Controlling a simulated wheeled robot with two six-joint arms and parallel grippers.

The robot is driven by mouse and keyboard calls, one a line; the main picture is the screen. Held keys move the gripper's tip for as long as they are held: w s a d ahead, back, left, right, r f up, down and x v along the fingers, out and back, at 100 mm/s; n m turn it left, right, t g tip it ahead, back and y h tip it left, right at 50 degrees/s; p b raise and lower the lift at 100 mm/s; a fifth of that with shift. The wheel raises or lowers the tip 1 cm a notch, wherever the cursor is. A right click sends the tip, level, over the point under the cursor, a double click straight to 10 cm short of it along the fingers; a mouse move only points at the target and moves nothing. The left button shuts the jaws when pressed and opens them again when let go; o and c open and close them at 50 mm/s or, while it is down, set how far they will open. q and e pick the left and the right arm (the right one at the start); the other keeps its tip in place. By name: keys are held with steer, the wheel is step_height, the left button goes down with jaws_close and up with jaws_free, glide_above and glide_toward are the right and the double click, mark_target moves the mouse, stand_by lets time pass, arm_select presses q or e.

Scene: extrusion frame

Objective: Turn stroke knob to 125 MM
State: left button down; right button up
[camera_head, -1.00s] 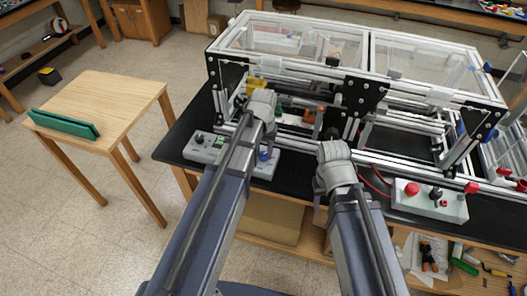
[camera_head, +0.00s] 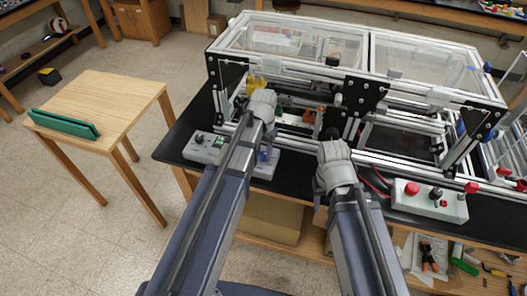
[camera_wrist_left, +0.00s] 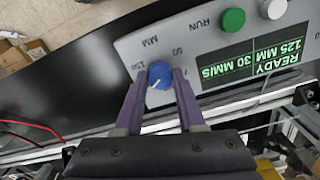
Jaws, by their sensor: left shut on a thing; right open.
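The blue stroke knob (camera_wrist_left: 160,75) sits on a grey control panel (camera_wrist_left: 135,48) in the left wrist view, with dial marks such as 50 and 150 and the letters MM around it. My left gripper (camera_wrist_left: 160,84) is shut on the knob, one finger on each side. The panel's display (camera_wrist_left: 255,58) appears upside down and reads READY, 125 MM, 30 MM/S. In the head view my left gripper (camera_head: 264,150) is over the right part of the panel (camera_head: 205,148). My right gripper (camera_head: 322,188) is apart from the panel; its fingers are hardly visible.
A green button (camera_wrist_left: 232,20) and a white button (camera_wrist_left: 273,8) are beside the display. The extrusion frame (camera_head: 420,95) stands behind the panel. A second box with red buttons (camera_head: 430,203) sits at the right. A wooden table (camera_head: 110,95) with a green tray is at the left.

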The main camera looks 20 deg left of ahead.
mark_target(264, 154)
arm_select(q)
steer(key=c, duration=0.5)
jaws_free()
step_height(264, 154, up, 8)
steer(key=p, duration=0.8)
steer(key=shift+f, duration=0.1)
steer(key=s+d+f+b, duration=0.3)
steer(key=s+d, duration=0.2)
steer(key=s, duration=0.2)
steer(key=s+d+f+y+b, duration=0.1)
steer(key=s+d+f+b, duration=0.2)
steer(key=s+d, duration=0.2)
steer(key=s, duration=0.3)
steer(key=shift+d, duration=0.35)
